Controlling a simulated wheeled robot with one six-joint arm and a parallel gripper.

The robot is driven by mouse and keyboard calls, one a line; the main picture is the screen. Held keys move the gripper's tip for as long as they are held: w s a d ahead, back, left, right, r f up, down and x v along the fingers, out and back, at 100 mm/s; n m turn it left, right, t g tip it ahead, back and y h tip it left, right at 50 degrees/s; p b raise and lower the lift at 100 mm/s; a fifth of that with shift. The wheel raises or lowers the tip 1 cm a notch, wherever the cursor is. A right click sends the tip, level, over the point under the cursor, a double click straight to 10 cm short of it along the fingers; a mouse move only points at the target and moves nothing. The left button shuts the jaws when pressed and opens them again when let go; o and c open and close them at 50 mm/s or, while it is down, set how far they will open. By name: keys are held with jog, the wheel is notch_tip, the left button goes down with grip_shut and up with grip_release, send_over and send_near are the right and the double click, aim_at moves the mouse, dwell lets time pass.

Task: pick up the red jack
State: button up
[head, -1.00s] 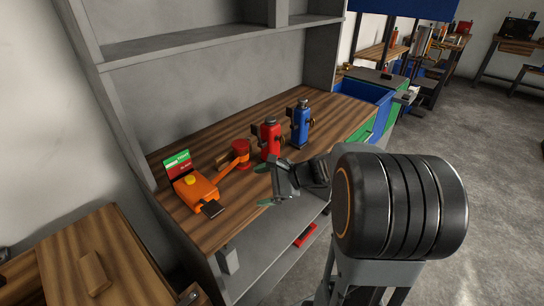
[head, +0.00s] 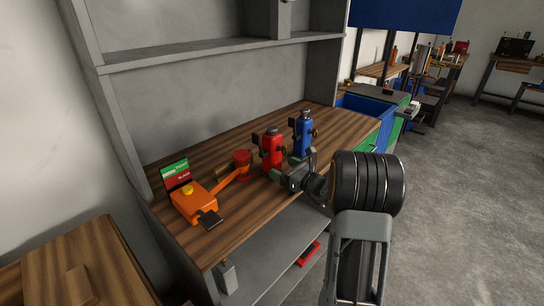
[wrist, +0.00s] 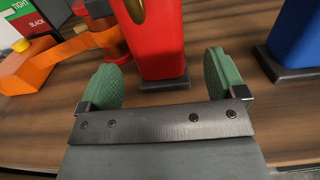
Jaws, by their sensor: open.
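The red jack (head: 272,148) stands upright on the wooden bench top, with a dark square base. In the wrist view the red jack (wrist: 155,40) is straight ahead, centred between the two green finger pads. My gripper (head: 283,172) is in front of the jack in the head view; in the wrist view my gripper (wrist: 170,78) is open and empty, with the pads to either side of the jack's lower body. I cannot tell whether the fingertips overlap it in depth. The jack's top is cut off in the wrist view.
A blue jack (head: 303,134) stands close to the right of the red one. An orange device (head: 194,203) with an arm reaching a red cylinder (head: 242,162) is to the left, with a green and red sign (head: 176,173) behind it. A grey shelf (head: 220,52) rises behind the bench.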

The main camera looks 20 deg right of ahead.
aim_at(278, 164)
jog(key=shift+x, duration=2.9)
jog(key=shift+s, duration=0.1)
jog(key=shift+c, duration=0.4)
grip_shut()
jog(key=shift+r, duration=0.25)
